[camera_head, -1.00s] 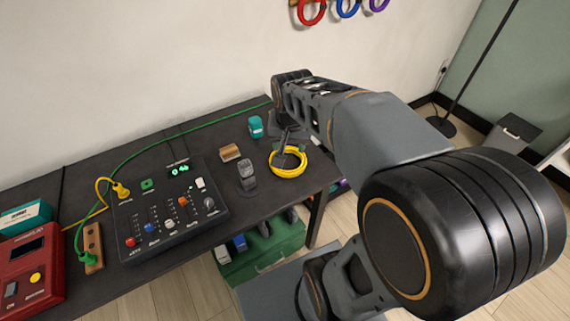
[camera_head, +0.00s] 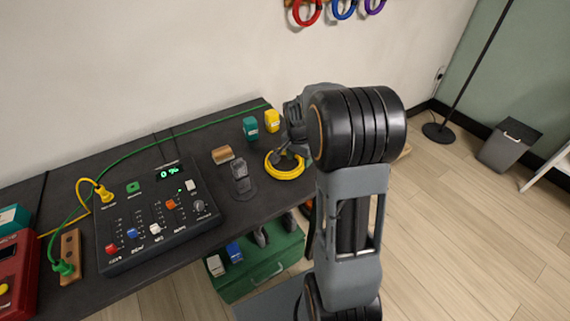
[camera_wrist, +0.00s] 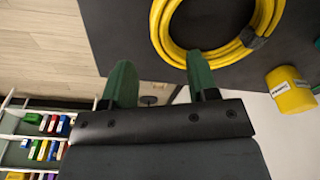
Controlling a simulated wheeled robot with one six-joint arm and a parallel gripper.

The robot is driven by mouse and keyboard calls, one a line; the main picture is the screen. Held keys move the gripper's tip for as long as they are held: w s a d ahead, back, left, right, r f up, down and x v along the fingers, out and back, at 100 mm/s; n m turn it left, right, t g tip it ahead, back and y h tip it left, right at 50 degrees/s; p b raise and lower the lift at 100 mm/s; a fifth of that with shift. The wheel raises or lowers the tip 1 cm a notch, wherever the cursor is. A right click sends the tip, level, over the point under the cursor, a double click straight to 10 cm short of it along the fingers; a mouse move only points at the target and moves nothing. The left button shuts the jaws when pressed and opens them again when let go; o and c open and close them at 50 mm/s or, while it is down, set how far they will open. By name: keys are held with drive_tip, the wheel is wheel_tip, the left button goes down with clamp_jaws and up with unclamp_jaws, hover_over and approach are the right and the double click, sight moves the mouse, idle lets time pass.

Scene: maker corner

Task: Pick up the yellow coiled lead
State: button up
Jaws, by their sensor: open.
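The yellow coiled lead (camera_head: 284,177) lies on the dark bench near its right end. It also shows at the top of the wrist view (camera_wrist: 163,42), as a thick ring with a dark band around its strands. My gripper (camera_wrist: 160,62) is open and empty, with two green-tipped fingers. In the wrist view the right fingertip overlaps the near edge of the coil; the left one is outside it. I cannot tell whether they touch. In the head view the arm hides most of the gripper, which is over the coil.
A green crate (camera_head: 262,262) sits below the bench.

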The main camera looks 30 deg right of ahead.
sight(299, 167)
drive_tip(key=shift+w+d+f+b, duration=0.1)
drive_tip(key=shift+f+b, duration=0.2)
drive_tip(key=shift+f, duration=2.4)
clamp_jaws()
